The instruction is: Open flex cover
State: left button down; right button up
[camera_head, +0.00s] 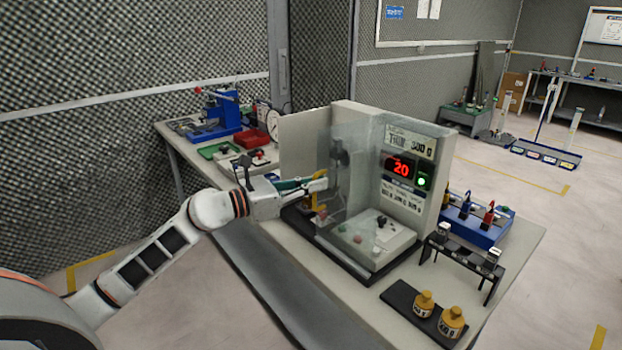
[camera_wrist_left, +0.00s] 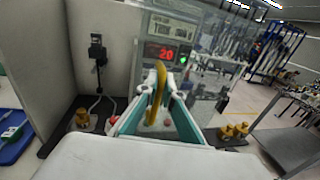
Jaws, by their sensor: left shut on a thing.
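The clear cover (camera_head: 358,170) stands upright over the front of a grey test station (camera_head: 412,140) in the head view. My left gripper (camera_head: 318,185) is at the cover's left edge. In the wrist view, my left gripper (camera_wrist_left: 160,82) is shut on a yellow handle (camera_wrist_left: 155,98), which stands upright between its fingertips. The station's red display (camera_head: 400,167) reads 20, with a green light beside it. A pale base (camera_head: 385,240) with small coloured knobs lies behind the cover. Where the handle joins the cover is not clear. My right gripper is not in view.
Two yellow weights (camera_head: 452,322) stand on a black strip at the table's front right. A black rack (camera_head: 465,255) and a blue tray (camera_head: 475,228) stand right of the station. A grey panel (camera_head: 305,145) rises behind my left gripper. A blue machine (camera_head: 222,112) is farther left.

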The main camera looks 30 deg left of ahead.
pick_arm(q)
jog(key=c, duration=2.5)
grip_release()
jog(key=shift+v, duration=6.05)
